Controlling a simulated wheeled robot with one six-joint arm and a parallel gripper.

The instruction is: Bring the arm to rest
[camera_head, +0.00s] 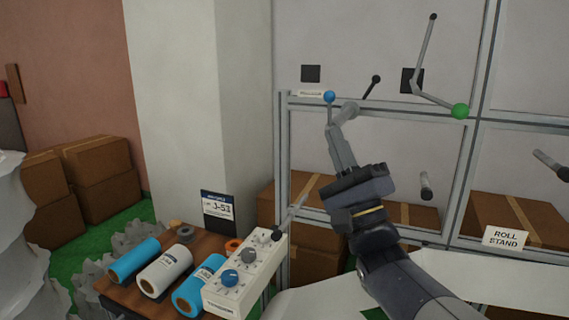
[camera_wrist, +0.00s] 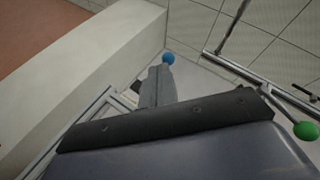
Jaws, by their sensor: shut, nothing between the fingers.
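My gripper (camera_head: 336,125) is raised in front of the framed machine panels, with its fingers pointing up. Its fingers are shut with nothing held. The tips are close to a blue ball knob (camera_head: 329,96) in the picture; I cannot tell whether they touch it. In the wrist view the closed fingers (camera_wrist: 160,80) point toward the same blue knob (camera_wrist: 169,58). My forearm runs down to the lower right and hides part of the frame and the shelf behind it.
A green-knobbed lever (camera_head: 460,111) is right of the gripper. A white control box (camera_head: 238,282) with dials stands on a brown table beside blue and white rolls (camera_head: 165,272). A pale pillar (camera_head: 185,110) stands left. Cardboard boxes (camera_head: 515,218) lie behind the frame.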

